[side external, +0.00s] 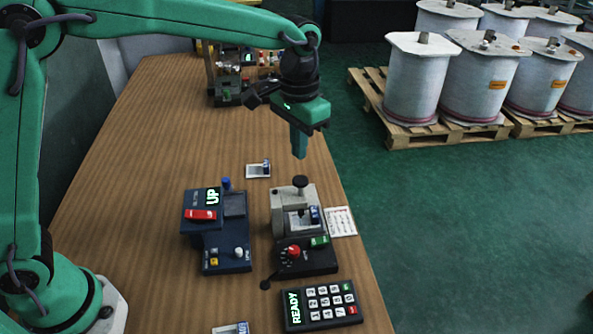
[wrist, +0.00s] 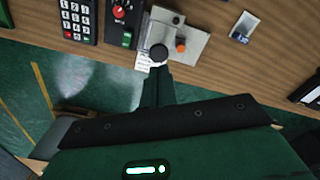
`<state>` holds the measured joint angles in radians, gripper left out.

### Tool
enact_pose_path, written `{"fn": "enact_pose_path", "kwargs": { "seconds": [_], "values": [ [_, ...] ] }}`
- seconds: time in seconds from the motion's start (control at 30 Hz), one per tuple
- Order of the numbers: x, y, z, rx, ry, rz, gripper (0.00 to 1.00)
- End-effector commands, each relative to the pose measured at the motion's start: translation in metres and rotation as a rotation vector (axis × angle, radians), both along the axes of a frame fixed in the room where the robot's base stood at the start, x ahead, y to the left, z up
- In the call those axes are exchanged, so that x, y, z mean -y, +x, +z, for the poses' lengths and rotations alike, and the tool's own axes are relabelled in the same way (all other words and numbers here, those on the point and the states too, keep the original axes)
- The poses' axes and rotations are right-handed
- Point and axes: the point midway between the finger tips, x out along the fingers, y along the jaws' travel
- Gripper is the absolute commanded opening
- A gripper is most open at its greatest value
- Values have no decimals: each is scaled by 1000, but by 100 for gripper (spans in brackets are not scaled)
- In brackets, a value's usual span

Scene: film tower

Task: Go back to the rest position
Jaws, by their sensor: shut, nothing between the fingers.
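My gripper (side external: 299,145) is green, points down and hangs in the air above the right edge of the wooden table (side external: 130,150). Its fingers are together with nothing between them. It is apart from the grey device with a black knob (side external: 297,205), which stands lower in the side view. In the wrist view my gripper (wrist: 156,78) shows from behind, and the device (wrist: 190,45) lies beyond the fingertips. The black knob (wrist: 159,52) shows just past the fingertips there.
A blue box reading UP (side external: 218,235), a black dial box (side external: 305,258) and a READY keypad (side external: 320,305) stand near the front. A small card-like piece (side external: 258,171) lies behind them. More equipment (side external: 235,80) stands at the back. Large white spools (side external: 415,80) sit on pallets at right.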

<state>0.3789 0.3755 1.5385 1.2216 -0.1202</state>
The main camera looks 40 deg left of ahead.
Motion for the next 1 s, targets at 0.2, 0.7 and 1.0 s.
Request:
{"fn": "enact_pose_path", "kwargs": {
  "seconds": [0.2, 0.7, 1.0],
  "values": [
    [-21, -13, 18, 38, -14, 22, 0],
    [-96, -83, 64, 194, -55, 108, 0],
    [-133, -134, 70, 296, -67, 160, 0]
  ]
}}
